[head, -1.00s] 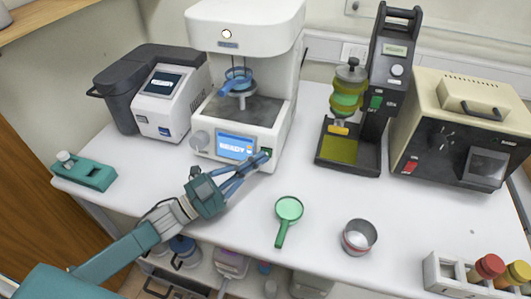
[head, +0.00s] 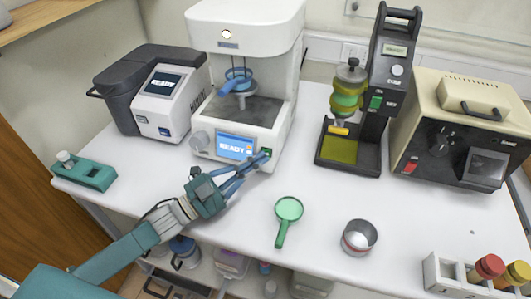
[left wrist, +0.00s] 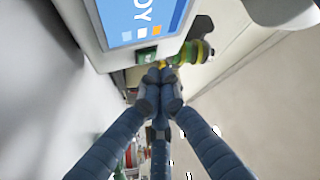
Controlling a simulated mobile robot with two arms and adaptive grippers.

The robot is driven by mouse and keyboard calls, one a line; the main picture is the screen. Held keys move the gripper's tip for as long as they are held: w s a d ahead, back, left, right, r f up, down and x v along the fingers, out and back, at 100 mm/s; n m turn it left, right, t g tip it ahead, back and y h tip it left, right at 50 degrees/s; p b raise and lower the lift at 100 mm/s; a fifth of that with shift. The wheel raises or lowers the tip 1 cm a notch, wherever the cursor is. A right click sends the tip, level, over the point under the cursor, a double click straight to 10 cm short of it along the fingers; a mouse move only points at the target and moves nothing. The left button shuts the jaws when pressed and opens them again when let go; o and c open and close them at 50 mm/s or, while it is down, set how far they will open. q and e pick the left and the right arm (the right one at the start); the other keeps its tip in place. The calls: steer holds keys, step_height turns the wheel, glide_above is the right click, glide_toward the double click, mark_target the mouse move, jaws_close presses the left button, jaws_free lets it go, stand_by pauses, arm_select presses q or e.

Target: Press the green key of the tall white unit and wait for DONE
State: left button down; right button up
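The tall white unit (head: 281,128) stands at the back of the bench, and its blue screen (head: 235,147) reads READY. Its green key (head: 267,152) is at the right of the screen. My left gripper (head: 264,159) is in front of the key with its fingertips close to it. In the left wrist view, the blue fingers (left wrist: 160,75) are drawn together with nothing between them, and the green key (left wrist: 147,57) shows just beyond their tips. I cannot tell whether the tips touch the key. My right gripper is out of view.
A grey and white device (head: 163,97) stands left of the unit. A black stand with a green vessel (head: 348,96) and a beige box (head: 462,120) are on the right. A green strainer (head: 288,210), a metal cup (head: 359,237) and a tube rack (head: 437,277) lie nearer the front.

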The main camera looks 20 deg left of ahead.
arm_select(q)
steer(key=shift+w, duration=0.15)
steer(key=shift+w+f, duration=0.1)
steer(key=shift+w, duration=0.15)
steer(key=shift+w+f+b, duration=0.1)
steer(key=shift+w+b, duration=0.3)
stand_by(0.5)
steer(key=shift+s, duration=0.1)
steer(key=shift+s+r+p, duration=0.25)
steer(key=shift+s+p, duration=0.3)
steer(key=shift+s, duration=0.2)
